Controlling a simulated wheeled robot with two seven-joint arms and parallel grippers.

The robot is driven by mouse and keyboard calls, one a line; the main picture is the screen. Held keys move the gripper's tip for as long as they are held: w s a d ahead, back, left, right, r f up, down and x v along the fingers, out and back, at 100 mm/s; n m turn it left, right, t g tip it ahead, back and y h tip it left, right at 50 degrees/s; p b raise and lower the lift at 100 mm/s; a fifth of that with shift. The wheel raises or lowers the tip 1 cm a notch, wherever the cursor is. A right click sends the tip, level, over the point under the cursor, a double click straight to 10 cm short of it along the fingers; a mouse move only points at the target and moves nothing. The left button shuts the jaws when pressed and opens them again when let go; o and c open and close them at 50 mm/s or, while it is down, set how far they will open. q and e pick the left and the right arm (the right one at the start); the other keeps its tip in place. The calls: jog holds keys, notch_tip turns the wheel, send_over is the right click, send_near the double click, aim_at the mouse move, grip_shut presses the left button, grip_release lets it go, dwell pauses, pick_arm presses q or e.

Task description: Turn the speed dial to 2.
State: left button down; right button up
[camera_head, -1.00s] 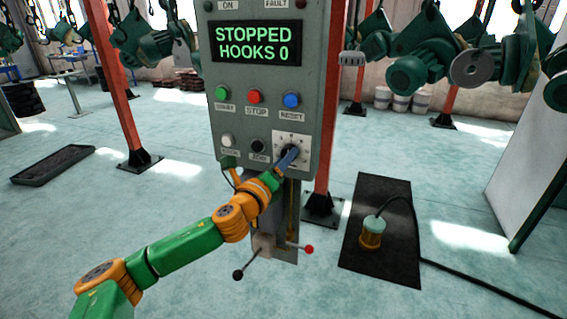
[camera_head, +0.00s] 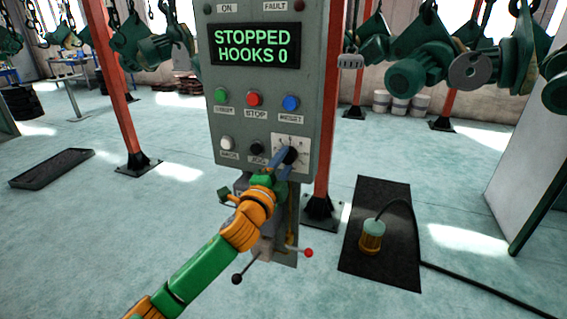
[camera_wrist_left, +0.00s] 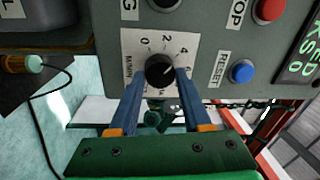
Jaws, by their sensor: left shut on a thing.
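The speed dial (camera_head: 290,155) is a black round knob on a white plate (camera_head: 290,139) at the lower right of the grey control panel. In the left wrist view, the dial (camera_wrist_left: 160,70) sits between the two blue fingers of my left gripper (camera_wrist_left: 160,76). The plate there carries the figures 0, 2 and 4, and a small pale mark on the knob points up and right, roughly towards the 4. In the head view my left gripper (camera_head: 284,158) reaches the knob from below left and is shut on it. My right gripper is not in view.
The panel display (camera_head: 254,46) reads STOPPED, HOOKS 0. Green, red and blue buttons (camera_head: 291,103) sit above the dial, with white and black ones left of it. A lamp (camera_head: 372,235) lies on a dark mat.

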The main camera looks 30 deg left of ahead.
pick_arm(q)
jog(key=n+y+p, duration=0.1)
jog(key=n, duration=0.5)
jog(key=shift+r, duration=0.1)
jog(key=shift+n, duration=0.4)
jog(key=shift+c, duration=1.8)
grip_release()
jog(key=b+v, duration=0.1)
jog(key=v, duration=0.6)
